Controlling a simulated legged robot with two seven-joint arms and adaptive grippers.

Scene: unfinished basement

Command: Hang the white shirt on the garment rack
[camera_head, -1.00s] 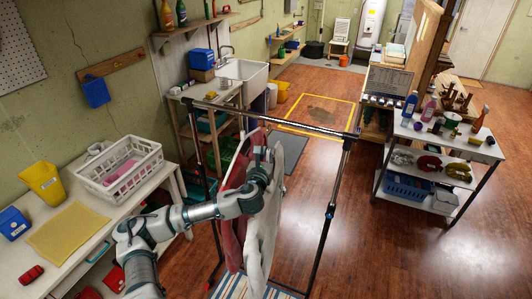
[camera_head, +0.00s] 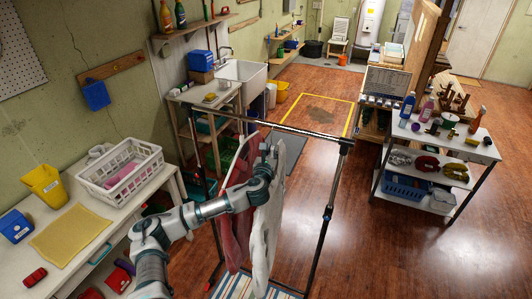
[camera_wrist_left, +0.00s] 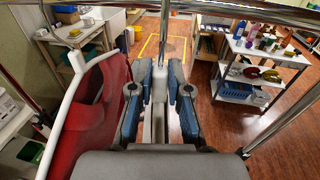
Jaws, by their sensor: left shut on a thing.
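The white shirt (camera_head: 265,240) hangs below my left gripper (camera_head: 268,152), beside a red shirt (camera_head: 236,215). The left gripper is shut on the white shirt's hanger, close to the top rail of the garment rack (camera_head: 305,133). In the left wrist view the fingers (camera_wrist_left: 160,72) close together, with a thin metal rod, likely the hanger's hook (camera_wrist_left: 165,35), rising between them toward the rail. The red shirt (camera_wrist_left: 95,115) hangs on a white hanger (camera_wrist_left: 62,85) to the left. I cannot tell whether the hook touches the rail. My right gripper is out of view.
A work table (camera_head: 30,262) with a white crate (camera_head: 122,172) stands left of the rack. A loaded shelf cart (camera_head: 440,145) stands to the right. Open wooden floor (camera_head: 380,250) lies between rack and cart. A striped mat (camera_head: 235,287) lies under the rack.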

